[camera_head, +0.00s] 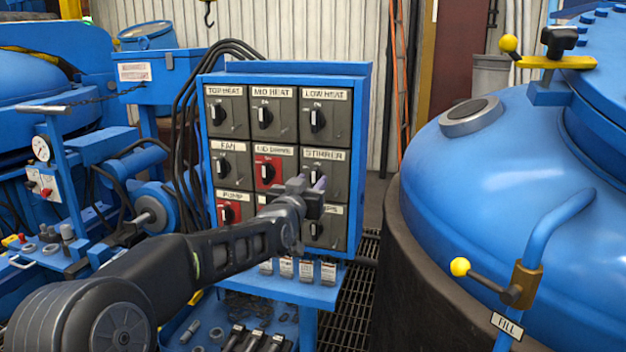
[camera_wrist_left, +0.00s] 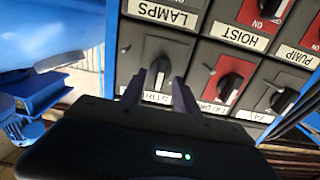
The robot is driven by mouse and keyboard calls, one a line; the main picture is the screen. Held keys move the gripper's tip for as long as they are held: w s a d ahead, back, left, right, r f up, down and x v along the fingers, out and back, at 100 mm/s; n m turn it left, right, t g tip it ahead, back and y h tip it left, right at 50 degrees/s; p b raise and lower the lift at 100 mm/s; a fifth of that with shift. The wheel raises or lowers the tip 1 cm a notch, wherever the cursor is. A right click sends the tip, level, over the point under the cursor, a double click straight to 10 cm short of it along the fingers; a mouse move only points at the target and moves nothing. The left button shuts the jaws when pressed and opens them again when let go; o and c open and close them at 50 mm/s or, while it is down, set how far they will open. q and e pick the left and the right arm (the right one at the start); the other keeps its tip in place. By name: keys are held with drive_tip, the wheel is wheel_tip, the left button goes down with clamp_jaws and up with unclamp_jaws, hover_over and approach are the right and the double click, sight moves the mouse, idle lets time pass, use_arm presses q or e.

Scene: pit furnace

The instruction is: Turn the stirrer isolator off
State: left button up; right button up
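The stirrer isolator (camera_head: 337,171) is a dark grey box with a black rotary knob, in the right column, middle row of a blue panel (camera_head: 360,110). In the head view my left gripper (camera_head: 309,183) is in front of it and partly covers the knob. In the left wrist view the panel appears upside down. There the isolator's knob (camera_wrist_left: 159,66) shows close to the tips of my left gripper's two fingers (camera_wrist_left: 160,80), which are apart. I cannot tell whether they touch the knob. The stirrer label is partly hidden behind the fingers. My right gripper is not in view.
The red lid drive isolator (camera_head: 268,172) is directly left of the stirrer one. The lamps isolator (camera_head: 332,232) is below and the low heat isolator (camera_head: 325,117) above. A large blue furnace lid (camera_head: 500,170) stands to the right, with a gap between.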

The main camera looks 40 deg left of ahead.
use_arm(q)
drive_tip(key=shift+x, duration=1)
drive_tip(key=shift+c, duration=0.4)
clamp_jaws()
